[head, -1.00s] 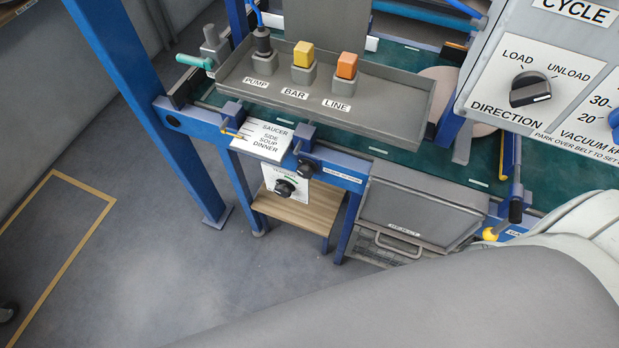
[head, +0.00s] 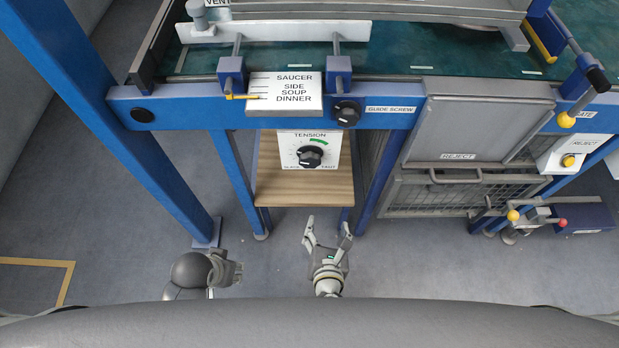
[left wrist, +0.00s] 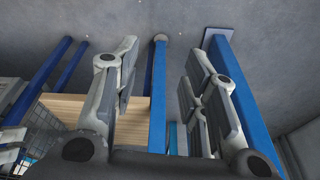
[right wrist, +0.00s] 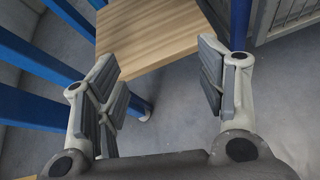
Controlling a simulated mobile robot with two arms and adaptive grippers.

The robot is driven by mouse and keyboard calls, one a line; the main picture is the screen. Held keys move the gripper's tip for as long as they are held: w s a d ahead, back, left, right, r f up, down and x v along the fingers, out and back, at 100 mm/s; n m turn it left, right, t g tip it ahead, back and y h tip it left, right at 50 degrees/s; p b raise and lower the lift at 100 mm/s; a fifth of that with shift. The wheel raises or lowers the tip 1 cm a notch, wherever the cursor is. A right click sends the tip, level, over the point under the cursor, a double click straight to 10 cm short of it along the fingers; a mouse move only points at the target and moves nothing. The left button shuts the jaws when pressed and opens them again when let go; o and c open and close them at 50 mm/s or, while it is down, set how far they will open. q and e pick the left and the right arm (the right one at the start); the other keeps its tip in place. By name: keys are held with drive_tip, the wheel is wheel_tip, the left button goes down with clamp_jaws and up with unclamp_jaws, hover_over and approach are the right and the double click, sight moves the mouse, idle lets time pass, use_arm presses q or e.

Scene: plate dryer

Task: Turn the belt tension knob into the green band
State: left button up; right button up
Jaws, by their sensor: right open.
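The belt tension knob (head: 310,156) is a black round knob on a white plate marked TENSION (head: 331,160), under the blue front beam. A short green band (head: 319,142) lies on its scale, above and right of the knob. I cannot clearly tell where the pointer stands. My right gripper (head: 328,231) is open and empty, below and in front of the knob; its spread fingers also show in the right wrist view (right wrist: 157,58). My left gripper (head: 238,272) is lower and further left, away from the knob; its fingers are apart and empty in the left wrist view (left wrist: 162,58).
A wooden shelf (head: 303,186) lies below the plate, between blue legs. The guide screw knob (head: 347,113) sits on the beam just above right. A REJECT bin (head: 470,130) and wire basket (head: 440,196) are to the right. Open floor lies in front.

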drive_tip(key=a+r+n+t+b, duration=0.3)
drive_tip(key=r, duration=0.4)
drive_tip(key=n+t+b, duration=0.1)
drive_tip(key=n+t, duration=0.1)
approach(310, 164)
drive_tip(key=w, duration=0.3)
drive_tip(key=w+b, duration=0.1)
drive_tip(key=w, duration=0.5)
drive_tip(key=shift+w+f, duration=0.15)
drive_tip(key=shift+f, duration=0.1)
use_arm(q)
drive_tip(key=v, duration=0.7)
drive_tip(key=shift+w+r+t, duration=0.15)
drive_tip(key=shift+r+t, duration=0.05)
drive_tip(key=shift+t, duration=0.1)
drive_tip(key=shift+a, duration=0.1)
use_arm(e)
drive_tip(key=c, duration=1)
